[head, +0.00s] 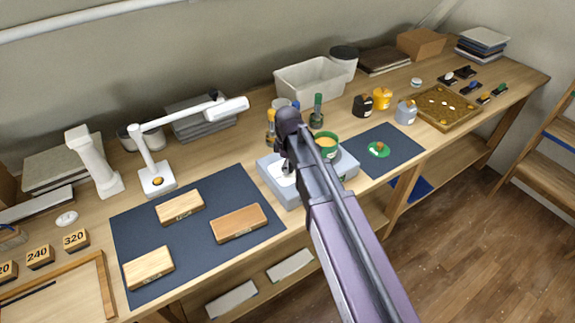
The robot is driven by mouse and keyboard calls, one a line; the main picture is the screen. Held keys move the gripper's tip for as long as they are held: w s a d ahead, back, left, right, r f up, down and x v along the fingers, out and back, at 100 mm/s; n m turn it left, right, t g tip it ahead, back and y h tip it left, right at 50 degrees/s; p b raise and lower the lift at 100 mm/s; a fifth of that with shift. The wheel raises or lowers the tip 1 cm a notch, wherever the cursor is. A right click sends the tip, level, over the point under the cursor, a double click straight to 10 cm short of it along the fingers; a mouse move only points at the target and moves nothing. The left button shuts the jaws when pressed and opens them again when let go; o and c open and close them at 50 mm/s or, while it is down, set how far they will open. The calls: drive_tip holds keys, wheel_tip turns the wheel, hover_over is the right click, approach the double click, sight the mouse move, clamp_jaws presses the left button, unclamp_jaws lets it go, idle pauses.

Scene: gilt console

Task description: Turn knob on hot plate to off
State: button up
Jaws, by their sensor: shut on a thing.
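The hot plate (348,164) is a grey box on the wooden bench, near its front edge, partly covered by my arm. A green pot (331,141) with yellow contents sits on its right part. My gripper (284,168) reaches down over the left part of the hot plate, beside the pot. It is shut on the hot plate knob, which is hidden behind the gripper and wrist. The knob's angle and any off mark cannot be seen.
A dark mat (195,253) with wooden boxes lies left of the hot plate. Another dark mat (391,138) with a green item lies right. A white lamp (158,178) stands at left. Small jars and a white bin (310,79) stand behind. Open floor lies at lower right.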

drive_tip(key=n, duration=0.4)
drive_tip(key=shift+s+n, duration=0.15)
drive_tip(key=shift+n, duration=0.15)
drive_tip(key=n, duration=0.4)
idle(0.3)
drive_tip(key=o, duration=1.1)
drive_tip(key=shift+o, duration=0.2)
drive_tip(key=shift+m, duration=0.3)
